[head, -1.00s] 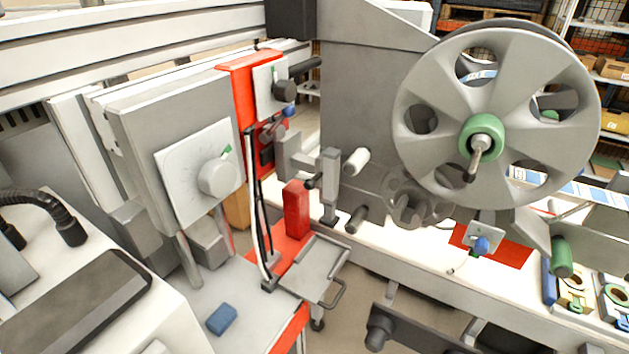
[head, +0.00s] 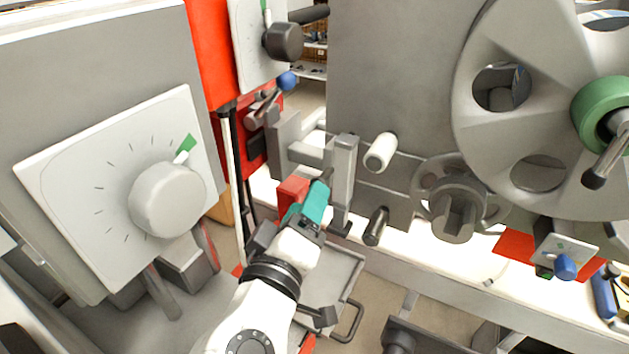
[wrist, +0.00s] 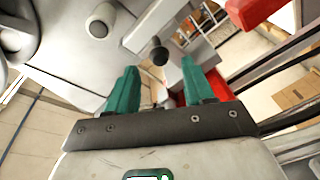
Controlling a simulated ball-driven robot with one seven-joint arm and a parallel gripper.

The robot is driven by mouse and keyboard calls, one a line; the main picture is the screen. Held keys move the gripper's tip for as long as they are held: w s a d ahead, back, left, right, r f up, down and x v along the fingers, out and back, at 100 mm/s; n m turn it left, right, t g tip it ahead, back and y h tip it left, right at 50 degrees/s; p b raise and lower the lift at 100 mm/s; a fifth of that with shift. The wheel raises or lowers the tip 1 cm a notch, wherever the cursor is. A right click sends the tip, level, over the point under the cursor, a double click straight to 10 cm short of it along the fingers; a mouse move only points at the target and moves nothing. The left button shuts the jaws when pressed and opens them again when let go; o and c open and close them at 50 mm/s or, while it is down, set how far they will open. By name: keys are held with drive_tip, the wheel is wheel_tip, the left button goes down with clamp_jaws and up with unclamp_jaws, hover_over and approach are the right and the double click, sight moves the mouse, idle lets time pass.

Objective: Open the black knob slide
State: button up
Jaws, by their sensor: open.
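A black knob (head: 326,176) sits on the side of a grey upright slide block (head: 343,165) in the middle of the head view. In the wrist view the black knob (wrist: 158,52) shows just past the fingertips, in line with the gap between them. My gripper (head: 318,193) has teal fingers and is close to the knob, below it in the head view. In the wrist view my gripper (wrist: 159,68) is open, with nothing held between its fingers. I cannot tell whether the fingers touch the knob.
A red block (head: 292,190) stands just left of the gripper. A white roller (head: 380,152) and a dark roller (head: 376,226) stick out to the right. A metal tray (head: 345,268) lies below. A large reel (head: 500,130) is at the right, a white dial panel (head: 100,190) at the left.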

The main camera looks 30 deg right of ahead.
sight(333, 181)
drive_tip(key=x, duration=0.5)
drive_tip(key=shift+w+d+p, duration=0.2)
drive_tip(key=shift+d+p, duration=0.05)
drive_tip(key=shift+p, duration=0.05)
drive_tip(key=shift+c, duration=0.2)
clamp_jaws()
drive_tip(key=shift+f, duration=0.1)
